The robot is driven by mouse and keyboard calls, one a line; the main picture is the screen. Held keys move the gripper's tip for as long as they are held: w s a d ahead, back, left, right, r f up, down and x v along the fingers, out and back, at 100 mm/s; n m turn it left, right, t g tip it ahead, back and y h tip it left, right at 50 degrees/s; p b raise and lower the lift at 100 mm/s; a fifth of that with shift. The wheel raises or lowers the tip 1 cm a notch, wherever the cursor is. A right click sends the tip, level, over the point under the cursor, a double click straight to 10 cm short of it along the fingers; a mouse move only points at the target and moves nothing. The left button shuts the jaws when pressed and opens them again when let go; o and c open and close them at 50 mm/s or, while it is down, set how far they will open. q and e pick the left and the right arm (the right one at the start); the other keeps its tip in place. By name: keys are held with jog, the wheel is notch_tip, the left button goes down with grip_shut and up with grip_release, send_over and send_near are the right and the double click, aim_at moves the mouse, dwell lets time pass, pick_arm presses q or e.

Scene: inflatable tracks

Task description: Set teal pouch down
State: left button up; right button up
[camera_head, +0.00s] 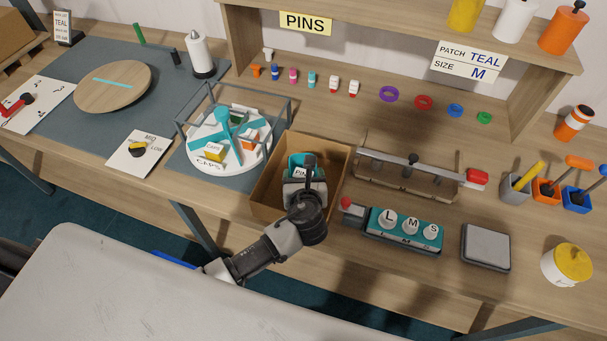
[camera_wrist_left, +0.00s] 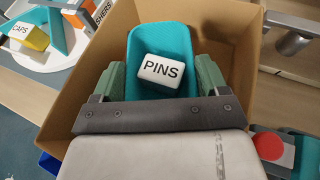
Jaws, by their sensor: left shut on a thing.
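The teal pouch (camera_head: 295,161) is in my left gripper (camera_head: 304,184), inside or just over the open cardboard box (camera_head: 262,190). In the left wrist view the pouch (camera_wrist_left: 160,38) is a teal, rounded, tray-like piece with a white PINS label block (camera_wrist_left: 161,71) on it. The green fingers of my left gripper (camera_wrist_left: 160,82) are shut on it from both sides. Box walls (camera_wrist_left: 233,35) surround it. The pouch's underside is hidden, so I cannot tell whether it touches the box floor. My right gripper is not in view.
A white round carousel (camera_head: 190,150) with a metal frame stands left of the box. Right of it are a clamp bar (camera_head: 410,160) with a red end, a teal L-M-S button block (camera_head: 405,232) and a grey pad (camera_head: 486,247). Small pins and coloured rings line the back.

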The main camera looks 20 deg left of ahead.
pick_arm(q)
jog(key=shift+f, duration=0.15)
jog(key=o, duration=0.9)
jog(key=shift+o, duration=0.2)
jog(key=shift+r, duration=0.2)
jog(key=v, duration=1.2)
jog(key=shift+r+b, duration=0.4)
